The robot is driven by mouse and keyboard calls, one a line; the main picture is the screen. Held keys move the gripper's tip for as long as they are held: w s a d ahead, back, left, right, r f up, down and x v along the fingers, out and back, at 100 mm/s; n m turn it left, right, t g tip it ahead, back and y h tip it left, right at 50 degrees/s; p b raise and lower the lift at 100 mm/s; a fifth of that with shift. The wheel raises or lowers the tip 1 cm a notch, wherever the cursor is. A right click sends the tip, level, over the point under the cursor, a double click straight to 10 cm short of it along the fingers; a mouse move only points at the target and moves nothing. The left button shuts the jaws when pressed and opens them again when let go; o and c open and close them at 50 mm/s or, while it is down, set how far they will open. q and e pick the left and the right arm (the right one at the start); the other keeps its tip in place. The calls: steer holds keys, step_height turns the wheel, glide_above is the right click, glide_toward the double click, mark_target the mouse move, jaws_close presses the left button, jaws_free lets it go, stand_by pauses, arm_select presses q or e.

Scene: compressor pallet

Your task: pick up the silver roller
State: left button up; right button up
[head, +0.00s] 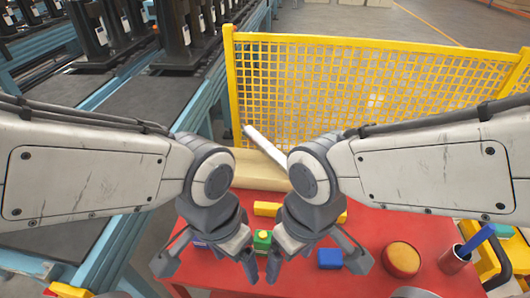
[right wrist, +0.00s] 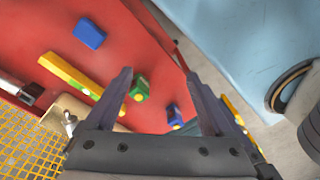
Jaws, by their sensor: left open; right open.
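A long silver-white bar (head: 264,145), which looks like the silver roller, lies slanted across a beige box behind the red table in the head view. Its lower right end is hidden behind my right arm. In the right wrist view a small silvery piece (right wrist: 68,122) shows at the beige box; I cannot tell whether it is the same bar. My left gripper (head: 208,265) is open above the left part of the table, apart from the bar. My right gripper (head: 315,265) is open above the table's middle, also apart from it. It also shows in the right wrist view (right wrist: 160,88).
On the red table (head: 385,228) are a green block (head: 262,240), a blue block (head: 330,258), a yellow bar (head: 265,208), a round tan-topped red tin (head: 401,259) and a cup (head: 454,259). A yellow mesh fence (head: 330,85) stands behind; a conveyor (head: 130,110) is at left.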

stand_by(0.4)
steer(key=w+a+r+p, duration=0.2)
steer(key=w, duration=0.4)
steer(key=w+a+r+p, duration=0.2)
steer(key=w+p, duration=0.1)
steer(key=w, duration=0.2)
steer(key=t+p, duration=0.2)
steer(key=p, duration=0.6)
glide_toward(269, 147)
steer(key=shift+y, duration=0.4)
steer(key=f, duration=0.2)
steer(key=f+p, duration=0.1)
steer(key=f, duration=0.1)
steer(key=shift+d+f+p, duration=0.15)
steer(key=shift+d+p, duration=0.15)
steer(key=shift+d, duration=0.1)
steer(key=shift+t, duration=0.3)
steer(key=p+x, duration=0.2)
steer(key=x, duration=0.1)
steer(key=p+x, duration=0.1)
steer(key=x, duration=0.1)
steer(key=shift+w+a, duration=0.1)
steer(key=shift+a, duration=0.25)
steer(key=shift+w+f, duration=0.1)
steer(key=shift+f, duration=0.2)
